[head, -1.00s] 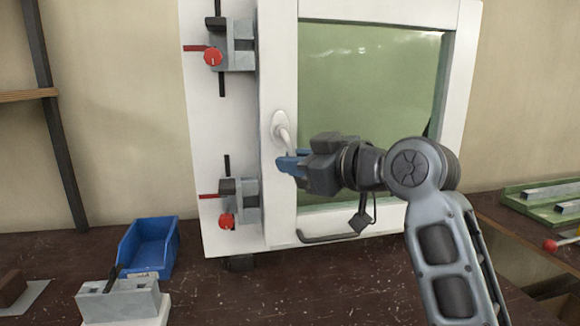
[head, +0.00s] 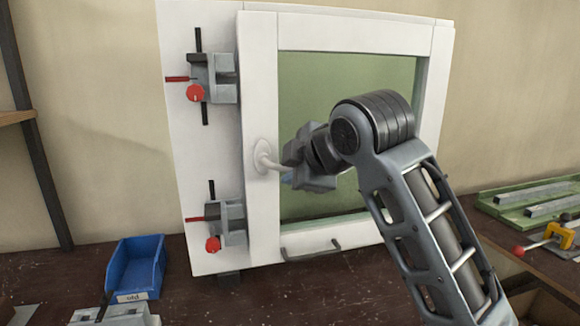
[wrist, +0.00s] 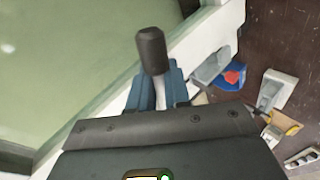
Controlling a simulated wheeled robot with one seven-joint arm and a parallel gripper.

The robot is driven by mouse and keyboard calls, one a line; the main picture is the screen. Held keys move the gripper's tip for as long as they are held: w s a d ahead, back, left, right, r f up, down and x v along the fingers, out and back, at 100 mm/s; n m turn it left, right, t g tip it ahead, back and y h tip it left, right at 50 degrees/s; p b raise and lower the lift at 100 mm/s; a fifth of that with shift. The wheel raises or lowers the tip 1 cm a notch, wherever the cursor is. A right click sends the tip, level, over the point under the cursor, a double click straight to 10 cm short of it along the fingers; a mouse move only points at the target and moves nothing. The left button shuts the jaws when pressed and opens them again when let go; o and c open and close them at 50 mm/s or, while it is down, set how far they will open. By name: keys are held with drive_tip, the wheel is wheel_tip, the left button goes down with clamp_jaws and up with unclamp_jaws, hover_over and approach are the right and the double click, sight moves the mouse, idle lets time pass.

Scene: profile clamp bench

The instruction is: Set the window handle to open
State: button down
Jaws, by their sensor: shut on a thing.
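The white window handle (head: 266,160) sits on the left upright of the white window sash (head: 262,215). Its lever points to the right and slightly down from its round base. My gripper (head: 288,175) is shut on the lever's free end, which the fingers partly hide.
Two grey clamps with red knobs, an upper (head: 213,78) and a lower (head: 226,222), stand left of the sash. A blue bin (head: 137,266) sits on the dark bench at lower left. A green tray (head: 530,197) with metal bars lies at right.

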drive_tip(key=shift+w+d+r+n+h+p, duration=0.25)
drive_tip(key=shift+d+r+n+h+p, duration=0.3)
drive_tip(key=shift+n+h+p, duration=0.4)
drive_tip(key=shift+d+h, duration=0.1)
drive_tip(key=shift+h, duration=0.15)
drive_tip(key=c, duration=1)
unclamp_jaws()
drive_tip(key=shift+c, duration=0.2)
drive_tip(key=shift+w, duration=0.1)
drive_tip(key=shift+s+r, duration=0.2)
drive_tip(key=b+v, duration=0.1)
drive_tip(key=v, duration=0.6)
drive_tip(key=shift+s+d, duration=0.2)
